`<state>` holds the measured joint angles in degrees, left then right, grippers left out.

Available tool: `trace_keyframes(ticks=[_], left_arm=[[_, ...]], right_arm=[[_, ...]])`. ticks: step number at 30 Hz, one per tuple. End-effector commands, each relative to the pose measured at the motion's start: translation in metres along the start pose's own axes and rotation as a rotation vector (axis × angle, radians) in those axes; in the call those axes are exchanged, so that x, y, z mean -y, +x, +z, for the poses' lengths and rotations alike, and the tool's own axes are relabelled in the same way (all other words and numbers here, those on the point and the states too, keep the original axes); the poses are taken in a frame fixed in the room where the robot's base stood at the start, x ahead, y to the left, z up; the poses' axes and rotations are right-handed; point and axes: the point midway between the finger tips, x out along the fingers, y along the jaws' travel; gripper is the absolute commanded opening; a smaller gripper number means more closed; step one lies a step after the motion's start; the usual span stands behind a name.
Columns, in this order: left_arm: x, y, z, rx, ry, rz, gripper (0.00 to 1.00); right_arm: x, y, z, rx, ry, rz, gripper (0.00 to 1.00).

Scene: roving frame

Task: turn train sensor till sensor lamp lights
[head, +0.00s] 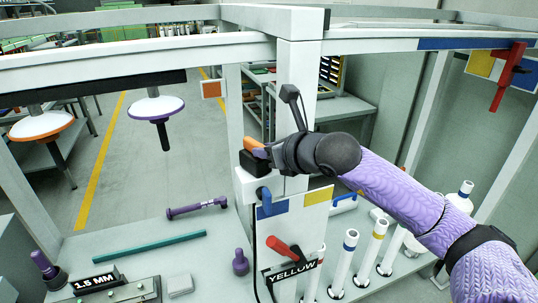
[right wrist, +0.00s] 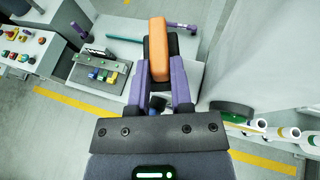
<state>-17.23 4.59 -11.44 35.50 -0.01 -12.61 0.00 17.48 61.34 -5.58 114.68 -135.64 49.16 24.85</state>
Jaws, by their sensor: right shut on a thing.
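My right gripper (head: 258,154) reaches in from the right to the white post. It is shut on an orange block (head: 251,144), which appears to be the train sensor. I cannot make out a lit lamp on the block. My left gripper is out of view.
Below the post hangs a white panel with blue and yellow patches (head: 318,196), a red handle (head: 278,246) and a YELLOW label (head: 292,270). White tubes (head: 375,243) stand to its right. Round lamp-like discs (head: 153,107) hang at left. A purple tool (head: 196,208) lies on the table.

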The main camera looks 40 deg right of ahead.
Motion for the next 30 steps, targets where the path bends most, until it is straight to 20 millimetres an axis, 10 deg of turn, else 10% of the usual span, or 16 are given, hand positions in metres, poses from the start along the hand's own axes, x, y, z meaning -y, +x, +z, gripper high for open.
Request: trace_keyframes(ticks=[30], left_arm=[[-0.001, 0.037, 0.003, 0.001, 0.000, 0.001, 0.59]], right_arm=[[-0.013, 0.002, 0.001, -0.001, 0.132, -0.317, 0.00]])
